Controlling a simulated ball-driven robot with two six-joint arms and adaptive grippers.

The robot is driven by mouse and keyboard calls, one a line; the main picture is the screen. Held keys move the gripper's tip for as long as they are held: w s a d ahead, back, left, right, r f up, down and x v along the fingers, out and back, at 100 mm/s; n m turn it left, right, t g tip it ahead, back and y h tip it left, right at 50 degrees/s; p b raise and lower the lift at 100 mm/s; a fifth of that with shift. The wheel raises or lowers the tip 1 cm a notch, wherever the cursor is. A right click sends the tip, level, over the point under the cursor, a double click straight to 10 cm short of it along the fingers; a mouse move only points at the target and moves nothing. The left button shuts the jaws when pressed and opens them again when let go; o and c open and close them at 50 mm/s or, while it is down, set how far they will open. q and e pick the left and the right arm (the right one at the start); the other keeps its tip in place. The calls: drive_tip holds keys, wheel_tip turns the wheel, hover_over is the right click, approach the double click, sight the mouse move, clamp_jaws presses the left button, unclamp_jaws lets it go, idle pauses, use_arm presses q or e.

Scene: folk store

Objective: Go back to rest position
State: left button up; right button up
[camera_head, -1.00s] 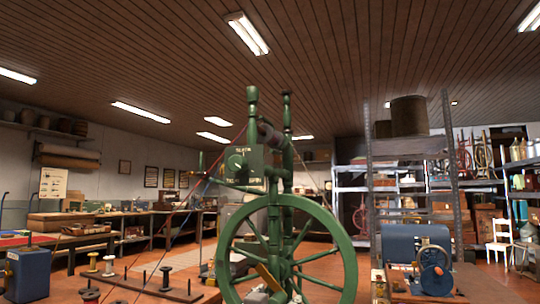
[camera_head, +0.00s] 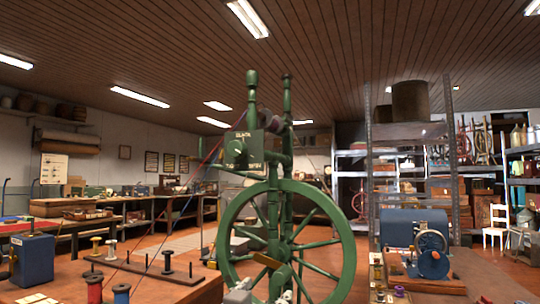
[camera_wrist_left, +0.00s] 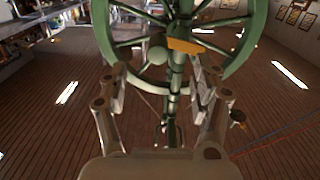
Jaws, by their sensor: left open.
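My left gripper (camera_head: 262,292) shows at the bottom edge of the head view, in front of the lower part of a green spinning wheel (camera_head: 253,150). Only its grey fingertips are in frame there. In the left wrist view its two fingers (camera_wrist_left: 157,85) are spread apart with nothing between them. The green wheel (camera_wrist_left: 240,60) and its upright stand beyond the fingers in that view. I cannot tell the exact gap between fingers and wheel. My right gripper is in neither view.
A wooden table at the lower left holds a blue box (camera_head: 32,260), a red spool (camera_head: 94,288), a blue spool (camera_head: 121,294) and a pegged board (camera_head: 165,270). A blue machine (camera_head: 432,252) stands at the right. Metal shelves (camera_head: 385,185) rise behind it.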

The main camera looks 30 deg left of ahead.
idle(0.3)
use_arm(q)
drive_tip(key=s+f+g+h, duration=0.1)
drive_tip(key=s+f+g, duration=0.35)
drive_tip(key=f, duration=0.85)
drive_tip(key=s+f+g, duration=0.2)
drive_tip(key=s+f, duration=0.5)
drive_tip(key=f, duration=0.7)
drive_tip(key=s+f+g+h, duration=0.1)
drive_tip(key=s+f+g, duration=0.3)
drive_tip(key=f, duration=0.9)
drive_tip(key=s+f+m+g, duration=0.1)
drive_tip(key=s+f, duration=0.5)
drive_tip(key=s, duration=0.6)
drive_tip(key=s+d+f+m+g, duration=0.1)
drive_tip(key=s+f+g, duration=0.2)
drive_tip(key=s, duration=1)
drive_tip(key=s+f+g+h, duration=0.1)
drive_tip(key=s+f+g, duration=0.1)
drive_tip(key=s+f, duration=0.8)
drive_tip(key=s, duration=0.2)
drive_tip(key=shift+s+d+m, duration=0.2)
drive_tip(key=shift+s+m, duration=0.2)
drive_tip(key=shift+g, duration=0.25)
